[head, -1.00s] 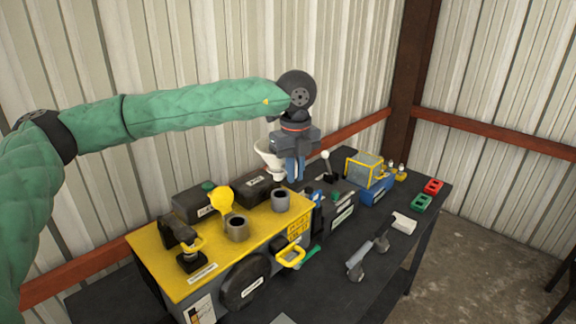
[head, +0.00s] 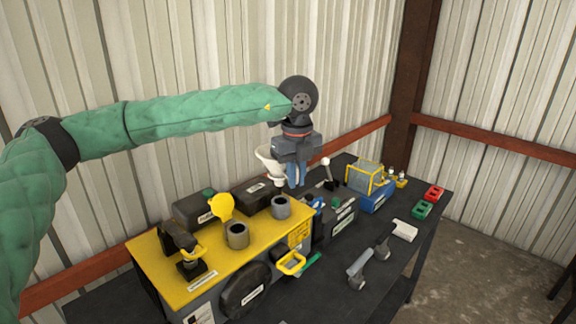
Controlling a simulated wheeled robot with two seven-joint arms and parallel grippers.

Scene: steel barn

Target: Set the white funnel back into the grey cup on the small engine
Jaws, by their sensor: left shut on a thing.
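The white funnel (head: 268,160) is held in my left gripper (head: 292,182), which is shut on it. The funnel is upright, its wide mouth up, above the back right part of the small engine's yellow top (head: 215,262). Two grey cups stand on that top: one (head: 280,208) toward the right end, just below the funnel, and one (head: 237,236) nearer the middle. The funnel's spout is above and apart from the right cup. The gripper's fingers partly hide the funnel's right side. My right gripper is not in view.
A yellow round-headed part (head: 221,206) stands up behind the middle cup. Black boxes (head: 194,208) line the engine's back edge. To the right are a lever with a white knob (head: 326,162), a blue machine with a yellow cage (head: 372,185), and red and green blocks (head: 433,193).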

